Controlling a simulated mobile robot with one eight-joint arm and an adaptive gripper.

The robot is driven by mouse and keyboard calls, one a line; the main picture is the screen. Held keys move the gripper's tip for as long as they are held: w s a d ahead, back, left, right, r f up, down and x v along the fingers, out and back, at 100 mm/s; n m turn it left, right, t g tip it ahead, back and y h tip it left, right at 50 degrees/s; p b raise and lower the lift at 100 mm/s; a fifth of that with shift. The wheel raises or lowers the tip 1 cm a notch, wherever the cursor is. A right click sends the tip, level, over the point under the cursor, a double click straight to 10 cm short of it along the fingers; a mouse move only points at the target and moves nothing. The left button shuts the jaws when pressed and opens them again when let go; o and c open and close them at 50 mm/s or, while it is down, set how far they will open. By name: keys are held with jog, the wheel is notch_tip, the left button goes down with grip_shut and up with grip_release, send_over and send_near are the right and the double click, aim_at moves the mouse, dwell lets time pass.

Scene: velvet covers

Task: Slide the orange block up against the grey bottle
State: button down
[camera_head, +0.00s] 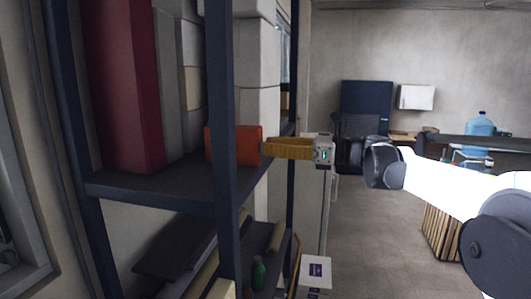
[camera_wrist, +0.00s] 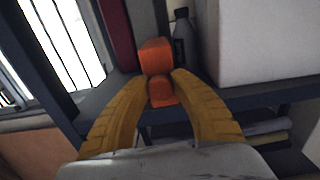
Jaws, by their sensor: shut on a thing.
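The orange block (camera_head: 248,145) sits on the shelf, partly behind a dark upright in the head view. In the wrist view the orange block (camera_wrist: 155,56) has a smaller orange part projecting toward me between my fingertips. My gripper (camera_wrist: 162,78) is shut on that part, with a yellow finger on either side. In the head view my gripper (camera_head: 264,147) reaches the block from the right. The grey bottle (camera_wrist: 183,42) stands just right of the block in the wrist view, its lower part hidden. I cannot tell whether they touch. The bottle does not show in the head view.
A tall dark red box (camera_head: 122,85) and stacked pale boxes (camera_head: 258,75) stand on the shelf (camera_head: 150,187). A large white box (camera_wrist: 255,40) is right of the bottle. Dark uprights (camera_head: 222,220) frame the shelf. A lower shelf holds a small green bottle (camera_head: 258,273).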

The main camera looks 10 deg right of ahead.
jog(key=c, duration=1.1)
grip_release()
jog(key=shift+s, duration=0.1)
jog(key=v, duration=1.2)
jog(key=shift+r, duration=0.1)
